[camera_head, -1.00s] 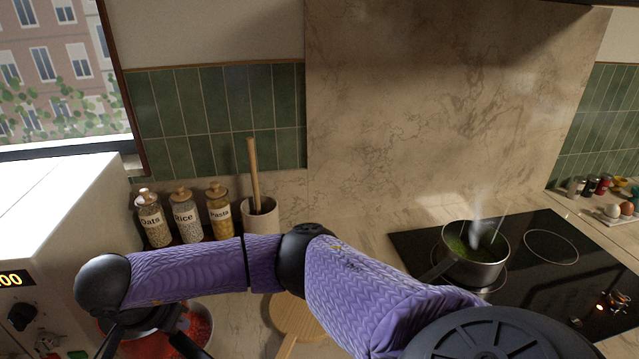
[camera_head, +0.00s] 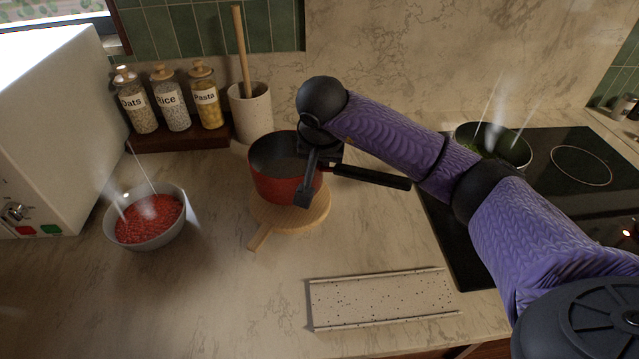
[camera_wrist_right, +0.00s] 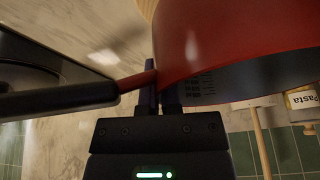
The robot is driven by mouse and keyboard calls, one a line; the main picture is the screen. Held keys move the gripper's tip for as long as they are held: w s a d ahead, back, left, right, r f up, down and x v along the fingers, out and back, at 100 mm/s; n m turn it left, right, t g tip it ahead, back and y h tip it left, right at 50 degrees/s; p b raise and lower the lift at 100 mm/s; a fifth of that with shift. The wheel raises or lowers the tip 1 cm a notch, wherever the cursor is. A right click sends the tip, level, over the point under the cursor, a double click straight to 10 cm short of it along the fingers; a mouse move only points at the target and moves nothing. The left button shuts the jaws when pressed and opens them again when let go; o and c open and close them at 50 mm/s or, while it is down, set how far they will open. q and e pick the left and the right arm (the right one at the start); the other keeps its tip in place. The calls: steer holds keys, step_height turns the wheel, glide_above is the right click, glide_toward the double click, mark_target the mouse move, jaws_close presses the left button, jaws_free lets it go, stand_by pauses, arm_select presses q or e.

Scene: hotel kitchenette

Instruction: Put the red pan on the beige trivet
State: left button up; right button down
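The red pan (camera_head: 277,187) is upright over the round beige wooden trivet (camera_head: 312,215), covering its back part. I cannot tell whether its base touches the trivet. Its black handle (camera_head: 372,177) points right. My right gripper (camera_head: 312,172) is at the pan's right side, where the handle joins. In the right wrist view, the gripper (camera_wrist_right: 160,98) looks closed at the handle's red root, beside the pan wall (camera_wrist_right: 205,45). A sliver of the trivet (camera_wrist_right: 148,8) shows beyond the pan. My left gripper is out of view.
A grey bowl of red food (camera_head: 143,243) steams at left. A utensil crock (camera_head: 250,112) and labelled jars (camera_head: 172,105) stand behind. A speckled tray (camera_head: 380,298) lies in front. A steaming pot (camera_head: 510,150) sits on the hob at right. Counter between bowl and tray is clear.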

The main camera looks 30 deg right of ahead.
mark_target(321, 181)
steer(key=shift+f+b, duration=0.3)
steer(key=shift+f, duration=1.65)
steer(key=shift+f, duration=0.2)
steer(key=c, duration=0.8)
jaws_free()
steer(key=shift+r, duration=0.2)
steer(key=p+v, duration=0.2)
steer(key=v, duration=0.9)
steer(key=shift+r+p, duration=0.1)
steer(key=shift+p, duration=0.2)
steer(key=shift+s+a+r, duration=0.15)
steer(key=shift+s+r, duration=0.05)
steer(key=shift+r, duration=0.15)
